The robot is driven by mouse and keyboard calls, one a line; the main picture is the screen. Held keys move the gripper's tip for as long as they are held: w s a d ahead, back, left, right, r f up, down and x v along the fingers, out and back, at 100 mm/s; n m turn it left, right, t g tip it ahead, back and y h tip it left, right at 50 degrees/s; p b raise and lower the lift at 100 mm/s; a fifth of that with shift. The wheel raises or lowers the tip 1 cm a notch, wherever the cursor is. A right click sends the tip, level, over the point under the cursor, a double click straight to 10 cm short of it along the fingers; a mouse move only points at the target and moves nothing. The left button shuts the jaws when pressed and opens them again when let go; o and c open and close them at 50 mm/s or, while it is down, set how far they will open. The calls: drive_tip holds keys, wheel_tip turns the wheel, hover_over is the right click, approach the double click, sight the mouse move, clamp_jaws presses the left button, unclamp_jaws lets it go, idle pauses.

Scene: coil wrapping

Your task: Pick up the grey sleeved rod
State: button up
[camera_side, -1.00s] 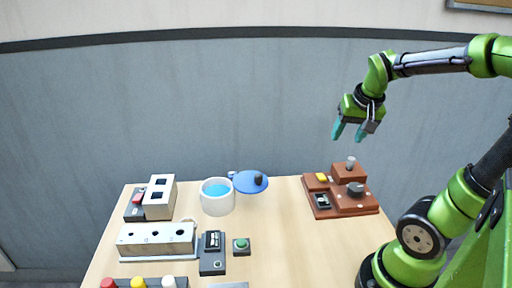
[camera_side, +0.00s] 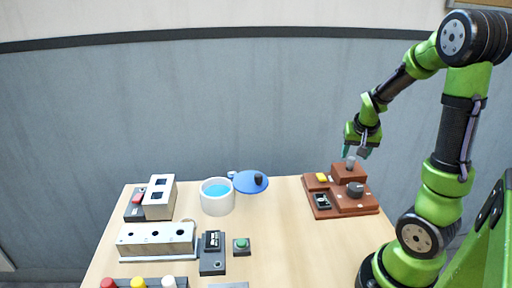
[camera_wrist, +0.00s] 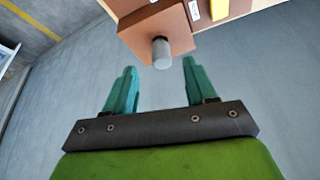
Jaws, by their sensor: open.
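The grey sleeved rod (camera_side: 351,162) stands upright on the raised back block of the brown coil-wrapping machine (camera_side: 347,203), at the right of the table. My gripper (camera_side: 357,153) is open and empty, just above and around the rod's top in the side view, its fingers partly overlapping it there. In the wrist view the rod (camera_wrist: 161,53) shows as a short grey cylinder with a rounded end, ahead of the gap between my teal fingertips (camera_wrist: 159,70). I cannot tell from the side view whether a finger touches it.
The machine carries a yellow button (camera_side: 321,177), a black knob (camera_side: 355,188) and a small dark display (camera_side: 322,201). A white pot with blue content (camera_side: 217,197), a blue lid (camera_side: 250,182) and several devices stand to the left. Table between is clear.

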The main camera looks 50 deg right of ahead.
sight(352, 158)
drive_tip(key=x, duration=0.5)
drive_tip(key=shift+w, duration=0.1)
clamp_jaws()
